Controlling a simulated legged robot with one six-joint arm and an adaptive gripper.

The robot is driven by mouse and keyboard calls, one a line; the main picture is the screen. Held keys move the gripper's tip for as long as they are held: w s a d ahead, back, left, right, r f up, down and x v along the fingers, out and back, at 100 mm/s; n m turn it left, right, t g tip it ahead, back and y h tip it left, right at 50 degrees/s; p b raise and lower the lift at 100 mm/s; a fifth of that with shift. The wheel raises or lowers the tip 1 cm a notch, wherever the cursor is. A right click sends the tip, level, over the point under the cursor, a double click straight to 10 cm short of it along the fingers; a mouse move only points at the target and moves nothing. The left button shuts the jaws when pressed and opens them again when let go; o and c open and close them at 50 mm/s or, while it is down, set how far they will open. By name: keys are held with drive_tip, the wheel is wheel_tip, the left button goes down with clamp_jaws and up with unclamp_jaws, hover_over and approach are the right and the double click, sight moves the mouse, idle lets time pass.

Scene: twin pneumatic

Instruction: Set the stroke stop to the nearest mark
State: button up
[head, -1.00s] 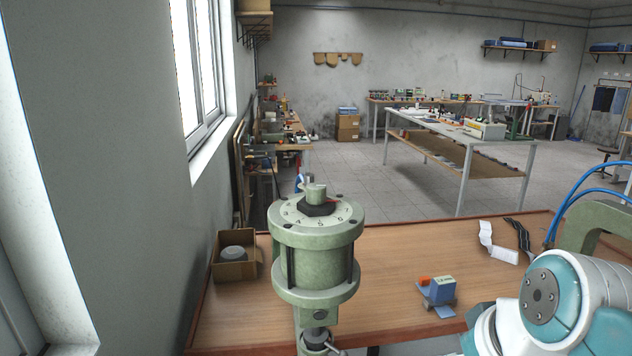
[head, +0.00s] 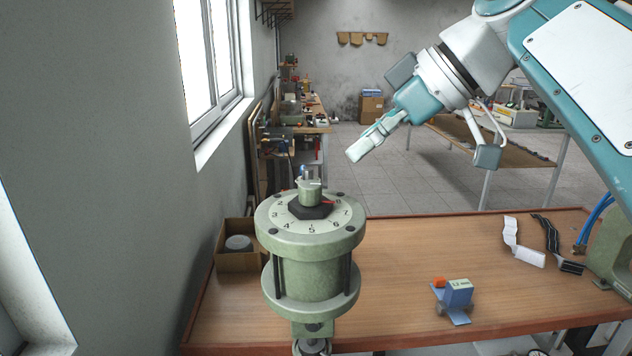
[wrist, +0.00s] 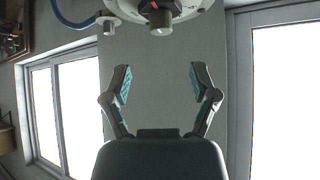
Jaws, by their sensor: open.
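The stroke stop (head: 310,193) is a pale green knob on a dark hexagonal base with a red pointer, on top of a green cylinder (head: 312,262). A numbered white dial (head: 290,219) surrounds it. The red pointer lies on the right side, toward the 7 as far as I can tell. My gripper (head: 362,148) is in the air above and to the right of the knob, apart from it. In the wrist view my gripper (wrist: 162,88) has its fingers spread and nothing between them. The dial's rim and knob (wrist: 160,20) show at the top of that view.
A wooden bench (head: 400,275) holds a cardboard box (head: 236,262) at left and a small blue block with an orange part (head: 458,292) at right. Paper strips (head: 525,245) lie at back right. A wall with a window (head: 205,70) stands close on the left.

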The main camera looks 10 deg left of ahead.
sight(313, 184)
drive_tip(key=x, duration=0.9)
drive_tip(key=shift+a+f, duration=0.25)
drive_tip(key=shift+a, duration=0.05)
clamp_jaws()
